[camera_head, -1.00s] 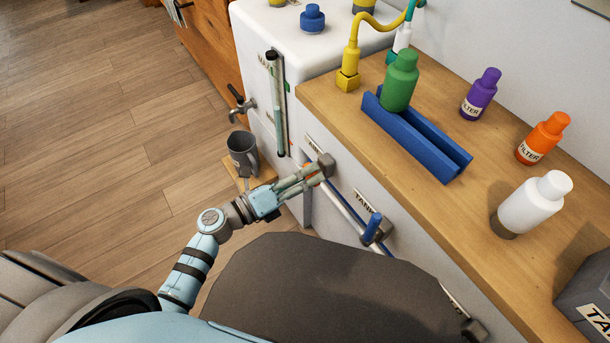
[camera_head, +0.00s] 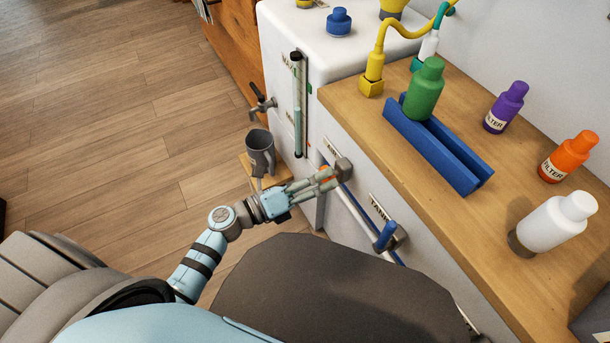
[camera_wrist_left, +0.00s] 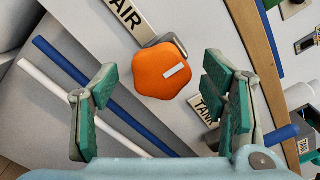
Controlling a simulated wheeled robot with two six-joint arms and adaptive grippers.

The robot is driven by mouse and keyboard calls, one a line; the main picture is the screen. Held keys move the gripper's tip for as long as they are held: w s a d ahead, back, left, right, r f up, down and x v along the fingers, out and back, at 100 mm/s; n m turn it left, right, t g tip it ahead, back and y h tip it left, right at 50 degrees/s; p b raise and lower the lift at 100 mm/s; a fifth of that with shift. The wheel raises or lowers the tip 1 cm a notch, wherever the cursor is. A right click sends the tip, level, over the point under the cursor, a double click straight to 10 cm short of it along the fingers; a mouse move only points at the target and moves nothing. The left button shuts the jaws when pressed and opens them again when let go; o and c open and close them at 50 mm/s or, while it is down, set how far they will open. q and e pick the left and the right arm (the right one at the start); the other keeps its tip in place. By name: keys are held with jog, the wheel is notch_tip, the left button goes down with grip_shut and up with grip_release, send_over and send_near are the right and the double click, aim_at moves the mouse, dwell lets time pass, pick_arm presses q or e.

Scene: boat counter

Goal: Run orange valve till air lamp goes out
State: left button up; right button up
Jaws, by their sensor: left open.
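The orange valve (camera_wrist_left: 160,70) is a lobed knob with a white mark on its face, below the AIR label (camera_wrist_left: 128,14) in the left wrist view. In the head view only a small orange part (camera_head: 325,173) shows beside my left fingers. My left gripper (camera_wrist_left: 158,88) is open, its green-padded fingers to either side of the knob with clear gaps. In the head view the left gripper (camera_head: 328,180) is at the counter front by the AIR label (camera_head: 331,148). I cannot make out the air lamp. My right gripper is not in view.
A blue-handled TANK valve (camera_head: 387,236) is to the right on the same front. A grey mug (camera_head: 260,153) stands under a tap to the left. The counter holds a blue rack (camera_head: 435,160) with a green bottle (camera_head: 425,90), plus purple, orange and white bottles.

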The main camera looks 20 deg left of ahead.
pick_arm(q)
jog(key=v, duration=1.1)
jog(key=shift+s, duration=0.1)
